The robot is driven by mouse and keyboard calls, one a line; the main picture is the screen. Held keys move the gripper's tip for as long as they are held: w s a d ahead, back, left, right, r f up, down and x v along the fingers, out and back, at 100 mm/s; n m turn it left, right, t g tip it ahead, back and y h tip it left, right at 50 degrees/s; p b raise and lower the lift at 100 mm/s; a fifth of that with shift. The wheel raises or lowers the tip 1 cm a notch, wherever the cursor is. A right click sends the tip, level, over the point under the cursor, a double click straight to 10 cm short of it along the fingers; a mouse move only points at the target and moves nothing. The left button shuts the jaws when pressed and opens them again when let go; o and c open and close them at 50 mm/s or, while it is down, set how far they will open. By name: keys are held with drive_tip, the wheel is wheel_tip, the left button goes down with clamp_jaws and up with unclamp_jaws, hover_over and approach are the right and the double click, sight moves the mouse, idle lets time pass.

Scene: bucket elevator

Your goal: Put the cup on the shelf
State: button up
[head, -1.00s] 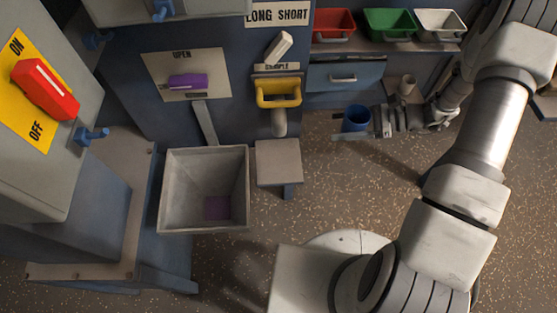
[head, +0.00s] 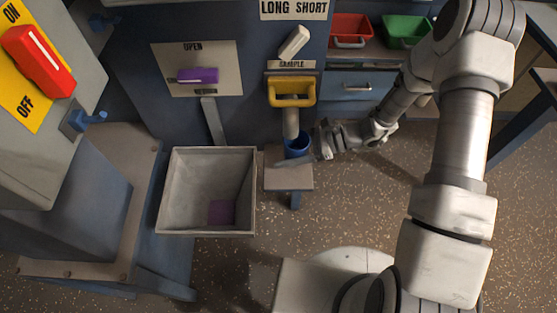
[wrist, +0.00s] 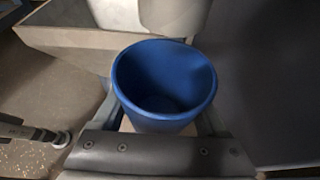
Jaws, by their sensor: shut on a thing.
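The blue cup (head: 297,149) is upright in my gripper (head: 308,152), just above the small grey shelf (head: 290,180) and under the sample spout (head: 291,122). I cannot tell whether the cup's base touches the shelf. In the wrist view the open mouth of the cup (wrist: 165,82) faces the camera and its inside looks empty. My gripper's fingers lie along both sides of the cup, shut on it. The pale spout end (wrist: 150,15) shows just beyond the cup's far rim.
A yellow sample handle (head: 291,92) is above the spout. A grey square hopper (head: 207,190) stands left of the shelf. Red (head: 351,29) and green (head: 405,30) bins stand at the back.

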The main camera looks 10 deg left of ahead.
sight(279, 159)
drive_tip(key=shift+s+a, duration=0.2)
drive_tip(key=shift+a, duration=0.6)
drive_tip(key=shift+f+b, duration=0.95)
drive_tip(key=shift+f, duration=0.75)
drive_tip(key=shift+f, duration=0.2)
drive_tip(key=o, duration=1.3)
drive_tip(key=shift+c, duration=0.2)
